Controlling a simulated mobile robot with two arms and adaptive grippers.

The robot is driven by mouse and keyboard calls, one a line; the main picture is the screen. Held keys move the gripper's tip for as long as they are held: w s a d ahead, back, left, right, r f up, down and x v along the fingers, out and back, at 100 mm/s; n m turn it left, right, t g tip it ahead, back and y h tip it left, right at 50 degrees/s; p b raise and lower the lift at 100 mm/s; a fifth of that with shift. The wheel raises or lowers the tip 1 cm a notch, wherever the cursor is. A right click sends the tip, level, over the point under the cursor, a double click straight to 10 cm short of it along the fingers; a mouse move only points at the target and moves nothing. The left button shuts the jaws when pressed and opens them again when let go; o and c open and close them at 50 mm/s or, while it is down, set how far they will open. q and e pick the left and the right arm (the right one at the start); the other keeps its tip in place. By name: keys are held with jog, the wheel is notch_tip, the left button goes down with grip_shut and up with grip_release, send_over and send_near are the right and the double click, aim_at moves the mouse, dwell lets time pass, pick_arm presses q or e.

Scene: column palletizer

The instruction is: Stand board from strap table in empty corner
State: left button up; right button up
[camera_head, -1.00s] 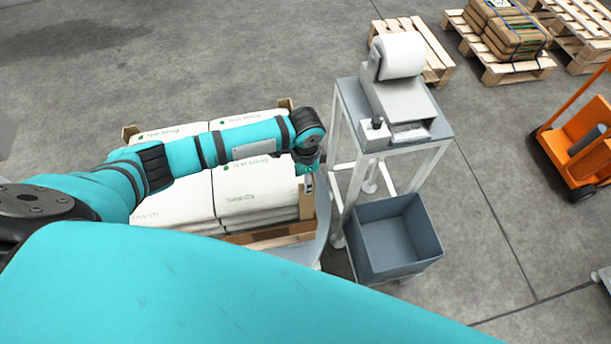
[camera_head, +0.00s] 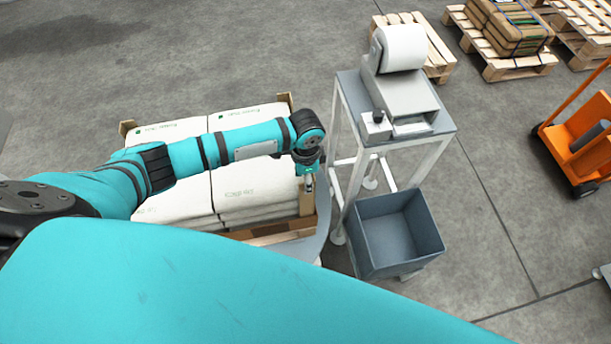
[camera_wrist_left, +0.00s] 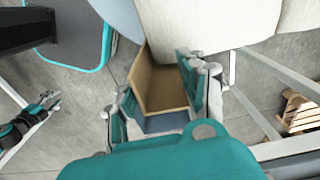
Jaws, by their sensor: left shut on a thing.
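My left gripper (camera_head: 308,180) is shut on a brown angled corner board (camera_wrist_left: 162,88), which stands between its fingers in the left wrist view. In the head view the gripper is at the near right corner of a pallet load of white bags (camera_head: 255,187). The held board is upright beside the bags; I cannot tell whether it touches them or what its foot rests on. Brown boards stand at the far left corner (camera_head: 127,128) and far right corner (camera_head: 285,99). My arm hides the near left corner. My right gripper (camera_wrist_left: 47,102) shows small at the left of the wrist view, its opening unclear.
A grey table (camera_head: 350,98) with a printer-like machine (camera_head: 398,88) stands right of the load. A grey open bin (camera_head: 397,235) is below it. An orange cart (camera_head: 577,150) and wooden pallets (camera_head: 515,68) are farther off. Open floor lies between.

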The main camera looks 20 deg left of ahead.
pick_arm(q)
jog(key=shift+f+b, duration=0.6)
jog(key=shift+f, duration=0.65)
jog(key=o, duration=1.3)
jog(key=shift+r, duration=0.1)
notch_tip(320, 180, up, 12)
jog(key=shift+f, duration=0.1)
jog(key=shift+f, duration=0.1)
